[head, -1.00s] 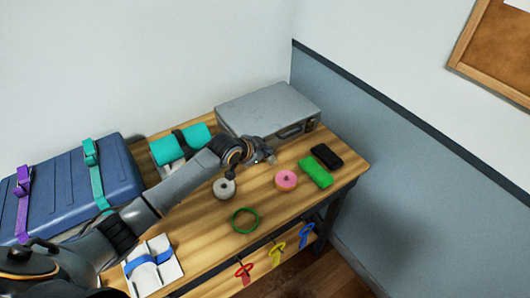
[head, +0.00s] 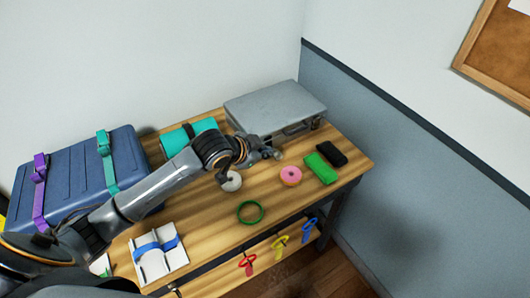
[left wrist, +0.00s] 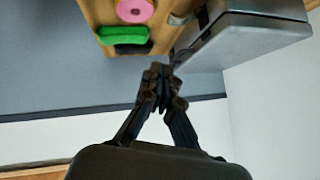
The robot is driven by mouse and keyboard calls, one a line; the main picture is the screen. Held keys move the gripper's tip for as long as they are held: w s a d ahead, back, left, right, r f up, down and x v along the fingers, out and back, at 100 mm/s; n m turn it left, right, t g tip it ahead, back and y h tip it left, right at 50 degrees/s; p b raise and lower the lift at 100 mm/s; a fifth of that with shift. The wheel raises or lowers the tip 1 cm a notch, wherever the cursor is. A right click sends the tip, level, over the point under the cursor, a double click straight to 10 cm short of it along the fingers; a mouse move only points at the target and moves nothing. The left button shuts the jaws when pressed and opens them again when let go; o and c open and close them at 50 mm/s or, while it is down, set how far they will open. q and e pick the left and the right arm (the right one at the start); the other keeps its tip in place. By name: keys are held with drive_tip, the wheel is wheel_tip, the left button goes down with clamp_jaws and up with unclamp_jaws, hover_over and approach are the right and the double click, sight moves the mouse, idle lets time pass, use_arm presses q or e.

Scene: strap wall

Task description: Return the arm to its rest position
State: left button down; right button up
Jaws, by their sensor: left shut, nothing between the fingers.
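My left arm reaches in from the left over the wooden table (head: 205,235). My left gripper (head: 275,154) is shut and empty, in front of the grey metal case (head: 275,103). In the left wrist view its fingertips (left wrist: 160,75) meet, with nothing between them. The grey case (left wrist: 245,35) shows there at upper right. A white-grey roll (head: 232,182) lies on the table just below my left wrist. My right gripper is not in view.
A pink roll (head: 291,176), a green block (head: 321,168), a black block (head: 332,153) and a green ring (head: 250,213) lie on the table. A blue suitcase (head: 75,175) with straps and a teal roll (head: 188,137) stand behind my arm. Coloured straps (head: 280,244) hang at the front edge.

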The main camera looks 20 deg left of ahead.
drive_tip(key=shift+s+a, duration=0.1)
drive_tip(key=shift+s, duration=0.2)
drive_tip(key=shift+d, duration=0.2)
